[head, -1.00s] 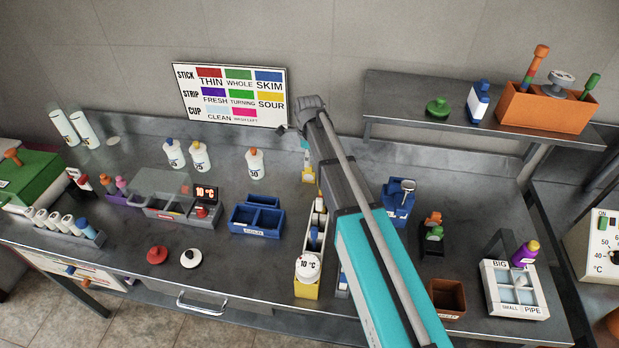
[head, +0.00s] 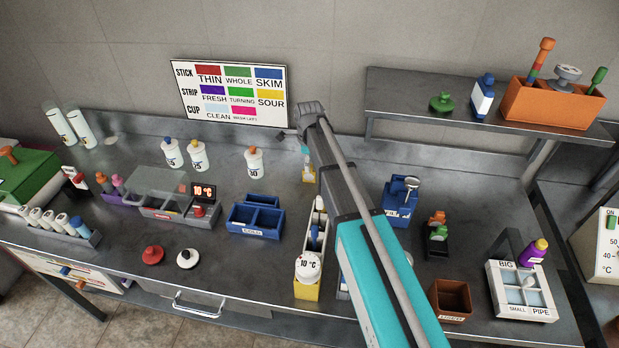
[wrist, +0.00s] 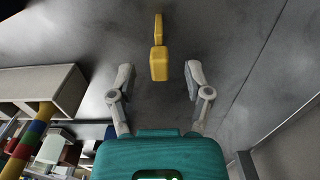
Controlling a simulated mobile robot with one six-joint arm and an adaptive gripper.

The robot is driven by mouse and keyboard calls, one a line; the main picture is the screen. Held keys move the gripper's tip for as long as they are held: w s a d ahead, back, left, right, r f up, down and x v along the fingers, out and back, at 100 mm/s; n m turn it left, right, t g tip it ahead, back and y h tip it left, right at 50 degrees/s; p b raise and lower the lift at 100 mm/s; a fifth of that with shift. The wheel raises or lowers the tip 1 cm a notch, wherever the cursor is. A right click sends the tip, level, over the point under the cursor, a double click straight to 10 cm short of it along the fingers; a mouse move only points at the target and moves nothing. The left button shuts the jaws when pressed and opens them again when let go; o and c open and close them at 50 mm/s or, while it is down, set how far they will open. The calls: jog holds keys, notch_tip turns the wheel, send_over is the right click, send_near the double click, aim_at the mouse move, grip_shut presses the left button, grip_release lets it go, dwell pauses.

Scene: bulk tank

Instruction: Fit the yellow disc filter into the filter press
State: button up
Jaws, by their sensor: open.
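A yellow piece (wrist: 158,62), a block with a narrower stem, shows between the fingers in the wrist view. It looks like the yellow disc filter seen edge-on, but its face is not visible. My gripper (wrist: 159,74) is open, with one finger on each side and a gap to the yellow piece on both sides. In the head view a small yellow thing (head: 308,176) stands below my gripper's teal body, partly hidden by my arm. A blue stand with a metal top (head: 400,203) is right of my arm; I cannot tell whether it is the filter press.
A shelf with an orange crate (head: 552,104) is at the back right. A blue two-part box (head: 255,220) and white bottles (head: 255,164) stand left of my arm. A brown box (head: 450,302) and a white divided tray (head: 524,308) are at the front right.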

jog(key=shift+f+b, duration=0.75)
jog(key=shift+f, duration=0.35)
grip_shut()
